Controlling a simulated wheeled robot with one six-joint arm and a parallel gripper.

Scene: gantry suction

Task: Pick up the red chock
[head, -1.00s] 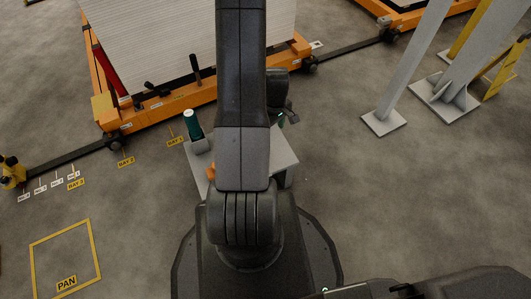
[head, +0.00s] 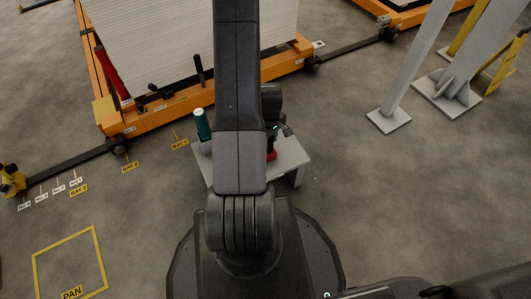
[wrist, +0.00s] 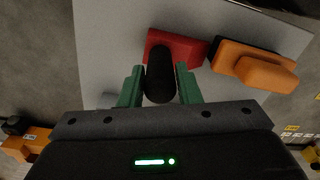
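The red chock (wrist: 178,47) lies on the grey bench top in the wrist view, with a black upright grip (wrist: 159,82) in front of it that appears to belong to it. My gripper (wrist: 160,85) has its two green fingers on either side of this black grip, very close to it. I cannot tell whether the fingers press on it. In the head view a small red part of the chock (head: 272,155) shows right of my arm, which hides the rest. My gripper (head: 284,130) is just above it there, partly hidden.
An orange block (wrist: 252,66) sits close to the right of the chock in the wrist view. An orange frame (head: 160,118) with a stack of white sheets is beyond.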

